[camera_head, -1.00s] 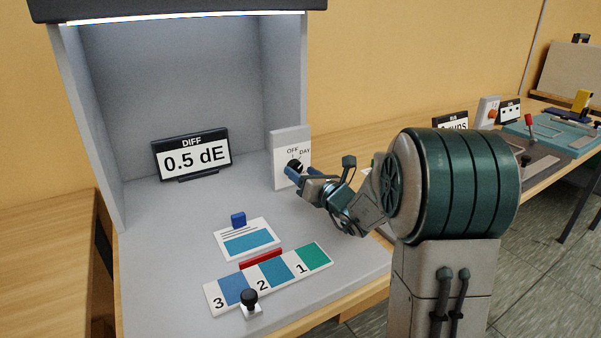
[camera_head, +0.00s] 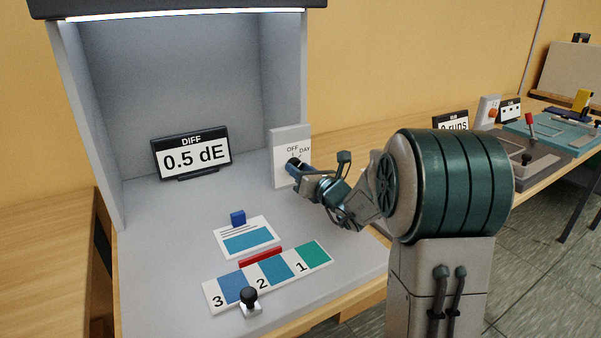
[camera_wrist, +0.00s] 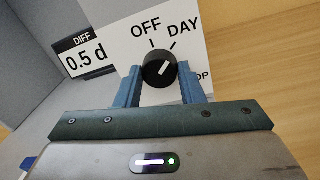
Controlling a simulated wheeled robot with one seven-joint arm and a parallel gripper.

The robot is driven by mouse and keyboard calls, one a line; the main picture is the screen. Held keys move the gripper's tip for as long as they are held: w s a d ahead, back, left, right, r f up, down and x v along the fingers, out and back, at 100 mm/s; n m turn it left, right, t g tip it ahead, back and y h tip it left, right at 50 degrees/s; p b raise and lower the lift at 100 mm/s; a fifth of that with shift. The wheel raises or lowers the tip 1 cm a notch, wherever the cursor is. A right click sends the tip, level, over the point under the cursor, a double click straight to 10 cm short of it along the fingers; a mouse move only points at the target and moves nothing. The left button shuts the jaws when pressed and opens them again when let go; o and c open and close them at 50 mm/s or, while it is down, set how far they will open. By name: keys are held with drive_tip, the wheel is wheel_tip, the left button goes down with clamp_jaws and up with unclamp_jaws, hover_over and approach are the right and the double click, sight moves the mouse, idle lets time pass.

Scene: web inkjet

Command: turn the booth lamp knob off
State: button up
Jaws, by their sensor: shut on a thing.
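The black lamp knob (camera_wrist: 158,73) is on a white panel (camera_wrist: 110,38) marked OFF and DAY. Its white pointer line slants up and right, toward the DAY mark. My gripper (camera_wrist: 160,78) has one blue finger on each side of the knob and is shut on it. In the head view my gripper (camera_head: 293,170) is at the panel (camera_head: 290,140) on the right side of the booth and largely hides the knob. The booth lamp (camera_head: 190,17) shows as a bright, lit strip under the hood.
A display reading 0.5 dE (camera_head: 192,157) stands at the back of the booth. A printed card (camera_head: 246,240), a numbered colour strip (camera_head: 213,292) and a black-knobbed piece (camera_head: 250,297) lie on the booth floor. The booth floor left of my gripper is mostly clear.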

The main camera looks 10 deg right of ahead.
drive_tip(key=n+b, duration=0.1)
drive_tip(key=b, duration=0.1)
drive_tip(key=n+b, duration=0.2)
drive_tip(key=b, duration=0.1)
drive_tip(key=n+b, duration=0.2)
drive_tip(key=b, duration=0.1)
drive_tip(key=shift+f, duration=0.3)
drive_tip(key=n+b, duration=0.3)
drive_tip(key=b, duration=0.1)
drive_tip(key=shift+r+h, duration=0.1)
drive_tip(key=shift+h, duration=0.2)
drive_tip(key=shift+r+n+b, duration=0.15)
drive_tip(key=shift+n+b, duration=0.45)
drive_tip(key=shift+b, duration=0.4)
drive_tip(key=shift+r, duration=0.1)
drive_tip(key=o, duration=1)
drive_tip(key=v, duration=0.7)
drive_tip(key=p+v, duration=0.1)
drive_tip(key=v, duration=0.5)
drive_tip(key=shift+s+d+r, duration=0.1)
drive_tip(key=shift+s+r, duration=0.15)
drive_tip(key=shift+s, duration=0.15)
drive_tip(key=shift+p, duration=0.3)
